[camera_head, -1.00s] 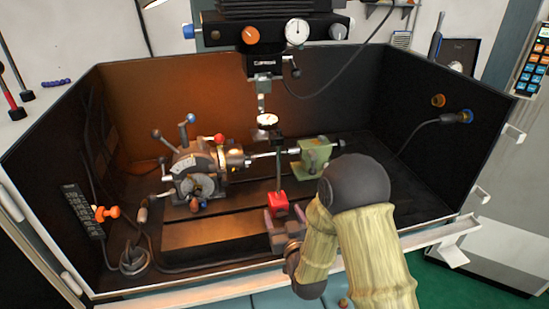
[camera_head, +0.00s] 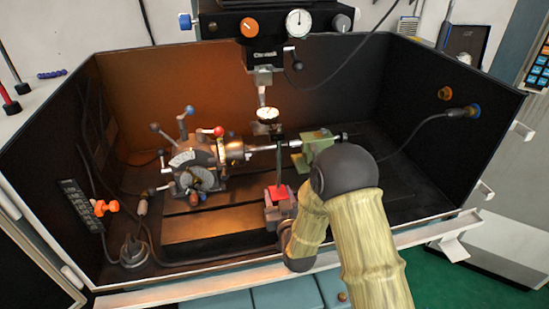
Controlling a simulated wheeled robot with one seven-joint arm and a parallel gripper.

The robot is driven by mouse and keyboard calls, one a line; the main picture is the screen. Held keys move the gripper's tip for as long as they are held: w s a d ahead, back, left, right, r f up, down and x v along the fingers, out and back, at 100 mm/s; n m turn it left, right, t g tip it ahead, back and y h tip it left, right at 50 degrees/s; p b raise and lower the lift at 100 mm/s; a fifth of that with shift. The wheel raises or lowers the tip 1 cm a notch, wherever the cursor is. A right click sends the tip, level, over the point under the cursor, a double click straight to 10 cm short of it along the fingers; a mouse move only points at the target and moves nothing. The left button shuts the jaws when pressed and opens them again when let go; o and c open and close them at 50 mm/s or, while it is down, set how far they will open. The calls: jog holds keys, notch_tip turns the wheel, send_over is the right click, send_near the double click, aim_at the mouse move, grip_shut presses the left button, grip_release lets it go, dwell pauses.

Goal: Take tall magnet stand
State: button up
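The tall magnet stand has a red base (camera_head: 279,191), a thin dark upright rod (camera_head: 279,158) and a round white-faced dial (camera_head: 267,113) near the top. It stands upright at the front middle of the machine bed, just left of my arm. My gripper (camera_head: 279,206) is at the red base, with its grey fingers close around the base's near side. The fingers cover the lower part of the base. I cannot tell whether they are closed on it or whether there is a gap.
The indexing chuck (camera_head: 197,166) with its levers is left of the stand. A green tailstock (camera_head: 317,146) is behind right. The machine head (camera_head: 272,25) hangs above, with its probe near the dial. Dark enclosure walls (camera_head: 425,110) surround the bed; the white front ledge (camera_head: 190,291) runs below my arm.

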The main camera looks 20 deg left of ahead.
grip_shut()
jog(key=shift+r, duration=0.3)
jog(key=shift+s+d, duration=0.15)
jog(key=shift+d, duration=0.1)
dwell(0.3)
jog(key=shift+s, duration=0.35)
jog(key=shift+w+d, duration=0.1)
jog(key=shift+r, duration=0.1)
